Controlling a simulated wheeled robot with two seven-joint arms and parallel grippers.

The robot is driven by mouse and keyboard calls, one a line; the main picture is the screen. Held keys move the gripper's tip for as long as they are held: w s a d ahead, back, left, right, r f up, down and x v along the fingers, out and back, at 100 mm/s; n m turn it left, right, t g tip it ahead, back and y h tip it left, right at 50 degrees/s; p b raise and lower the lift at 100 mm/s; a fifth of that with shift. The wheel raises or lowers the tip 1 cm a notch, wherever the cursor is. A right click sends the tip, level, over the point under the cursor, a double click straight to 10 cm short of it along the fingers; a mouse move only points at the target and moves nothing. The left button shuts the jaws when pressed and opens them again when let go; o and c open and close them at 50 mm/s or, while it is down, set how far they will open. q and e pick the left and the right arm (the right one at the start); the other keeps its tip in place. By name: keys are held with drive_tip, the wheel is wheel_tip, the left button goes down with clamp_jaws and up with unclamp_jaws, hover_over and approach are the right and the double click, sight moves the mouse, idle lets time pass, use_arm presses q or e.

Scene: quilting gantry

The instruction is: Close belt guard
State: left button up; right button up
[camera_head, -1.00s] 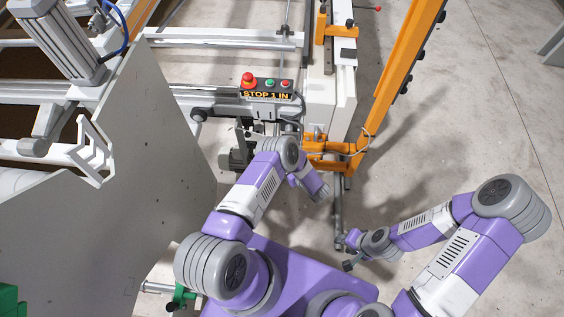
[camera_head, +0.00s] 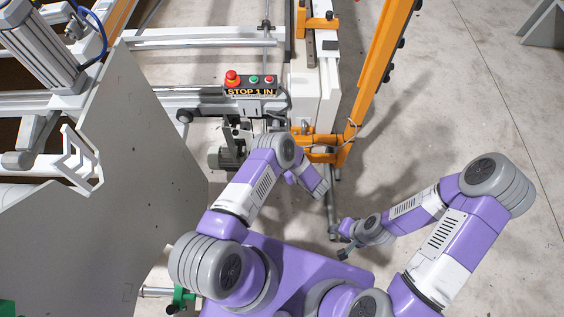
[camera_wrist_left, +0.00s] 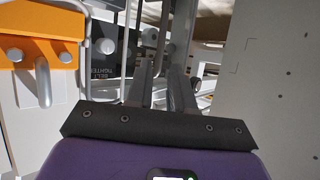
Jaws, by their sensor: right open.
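I cannot tell for sure which part is the belt guard. Near the belt there is a dark plate with white lettering, partly readable as "tighten belt" (camera_wrist_left: 108,66), in the left wrist view. My left gripper (camera_wrist_left: 165,80) points toward the frame there, its two fingers apart with nothing seen between them. In the head view my left arm bends down beside the orange bracket (camera_head: 318,150), and its fingers are hard to make out. My right gripper (camera_head: 345,249) is open and empty above the floor, right of the machine.
A large grey side panel (camera_head: 140,160) with a white bracket (camera_head: 78,165) stands at left. A control box with a red stop button (camera_head: 232,77) is ahead. An orange post (camera_head: 375,60) rises right of the white frame.

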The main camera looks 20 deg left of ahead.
use_arm(q)
drive_tip(key=p+v, duration=0.2)
drive_tip(key=v, duration=0.5)
drive_tip(key=shift+d, duration=0.25)
drive_tip(key=shift+s+r, duration=0.1)
drive_tip(key=shift+s, duration=0.05)
